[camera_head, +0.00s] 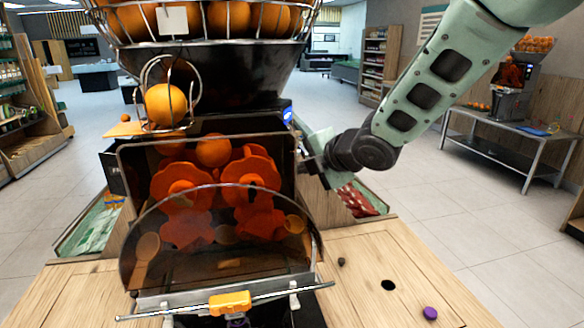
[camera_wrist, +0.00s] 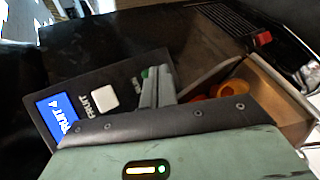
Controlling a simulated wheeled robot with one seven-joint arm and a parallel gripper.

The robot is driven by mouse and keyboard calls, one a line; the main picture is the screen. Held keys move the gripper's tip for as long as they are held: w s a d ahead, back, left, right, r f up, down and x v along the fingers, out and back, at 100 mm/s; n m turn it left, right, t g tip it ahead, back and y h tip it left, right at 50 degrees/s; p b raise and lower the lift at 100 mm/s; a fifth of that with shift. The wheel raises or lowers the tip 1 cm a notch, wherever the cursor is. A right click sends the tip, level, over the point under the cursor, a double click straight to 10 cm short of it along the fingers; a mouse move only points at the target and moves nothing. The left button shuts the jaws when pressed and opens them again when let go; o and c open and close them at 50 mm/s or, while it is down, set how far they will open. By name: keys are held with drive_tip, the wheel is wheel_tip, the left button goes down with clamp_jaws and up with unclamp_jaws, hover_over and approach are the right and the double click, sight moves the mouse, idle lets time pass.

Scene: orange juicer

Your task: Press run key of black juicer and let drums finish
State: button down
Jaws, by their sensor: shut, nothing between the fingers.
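The black juicer (camera_head: 280,75) stands at the centre of the head view. Its orange drums (camera_head: 250,172) and some fruit show behind a clear, tinted cover (camera_head: 160,255). My gripper (camera_head: 312,168) is at the juicer's right side. In the wrist view my gripper (camera_wrist: 158,82) is shut, with nothing held, and its fingertips are over the control panel (camera_wrist: 75,88). The panel has a blue screen (camera_wrist: 57,115) and a white key (camera_wrist: 103,97) beside the word FRUIT. A green key (camera_wrist: 148,72) is partly hidden by the fingertips; I cannot tell whether they touch it.
A wire basket of oranges (camera_head: 225,20) tops the juicer, and one orange (camera_head: 166,104) sits in a wire chute. The wooden counter (camera_head: 400,270) holds a purple cap (camera_head: 430,313) and a dark hole (camera_head: 388,285). A metal table (camera_head: 520,130) stands at the back right. The floor between is clear.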

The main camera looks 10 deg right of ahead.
drive_tip(key=shift+w+a, duration=0.2)
drive_tip(key=shift+a, duration=0.15)
idle(0.4)
drive_tip(key=shift+d, duration=0.1)
drive_tip(key=shift+s+d, duration=0.45)
drive_tip(key=shift+d, duration=0.2)
drive_tip(key=shift+d, duration=0.1)
drive_tip(key=shift+s+d, duration=0.45)
drive_tip(key=shift+d, duration=0.25)
drive_tip(key=shift+s+d, duration=0.4)
drive_tip(key=shift+d, duration=0.3)
drive_tip(key=shift+s+d, duration=0.45)
drive_tip(key=shift+d, duration=0.25)
